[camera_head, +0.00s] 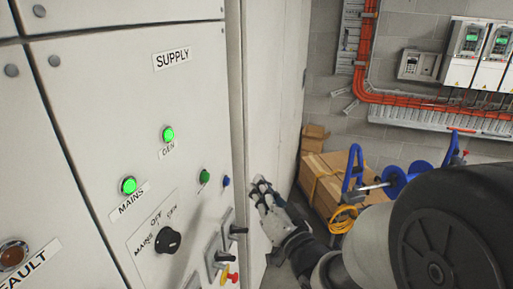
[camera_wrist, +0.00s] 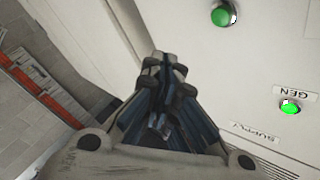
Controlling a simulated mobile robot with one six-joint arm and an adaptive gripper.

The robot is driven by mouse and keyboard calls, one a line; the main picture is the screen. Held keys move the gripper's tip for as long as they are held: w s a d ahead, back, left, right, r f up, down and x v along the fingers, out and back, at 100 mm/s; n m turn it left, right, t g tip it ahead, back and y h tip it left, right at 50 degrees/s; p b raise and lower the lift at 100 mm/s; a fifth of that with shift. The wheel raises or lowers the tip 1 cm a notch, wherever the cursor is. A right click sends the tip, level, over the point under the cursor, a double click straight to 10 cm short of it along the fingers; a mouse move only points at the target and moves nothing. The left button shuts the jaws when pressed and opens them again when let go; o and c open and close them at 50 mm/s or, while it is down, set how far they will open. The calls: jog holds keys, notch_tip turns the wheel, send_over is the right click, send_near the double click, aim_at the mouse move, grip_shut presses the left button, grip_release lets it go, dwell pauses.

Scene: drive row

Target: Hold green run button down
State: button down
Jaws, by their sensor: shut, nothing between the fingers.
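The green button (camera_head: 204,176) sticks out of the grey cabinet panel, right of the lit GEN lamp (camera_head: 168,134). It carries no readable label. In the wrist view the green button (camera_wrist: 222,15) is at the top, right of the fingers. My gripper (camera_head: 261,184) is shut and empty, to the right of the button and apart from it, beside the panel's edge. In the wrist view my gripper (camera_wrist: 165,66) points up the picture, with its tips below and left of the button.
A blue button (camera_head: 226,182) sits just right of the green one. The panel also has a lit MAINS lamp (camera_head: 128,185), a rotary selector (camera_head: 168,240) and several levers low down. A cardboard box (camera_head: 335,183) and a blue-framed cable reel (camera_head: 395,183) stand on the right.

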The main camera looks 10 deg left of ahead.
aim_at(205, 177)
jog(key=shift+w+r+y, duration=0.1)
jog(key=shift+r+y, duration=0.2)
jog(key=shift+r, duration=0.05)
jog(key=shift+a, duration=0.1)
jog(key=a, duration=0.8)
jog(key=shift+w+a+p, duration=0.35)
jog(key=shift+w+p, duration=0.05)
jog(key=shift+p, duration=0.05)
jog(key=shift+a+f, duration=0.1)
jog(key=shift+a, duration=0.05)
dwell(1.1)
jog(key=shift+a+b, duration=0.3)
jog(key=shift+b, duration=0.2)
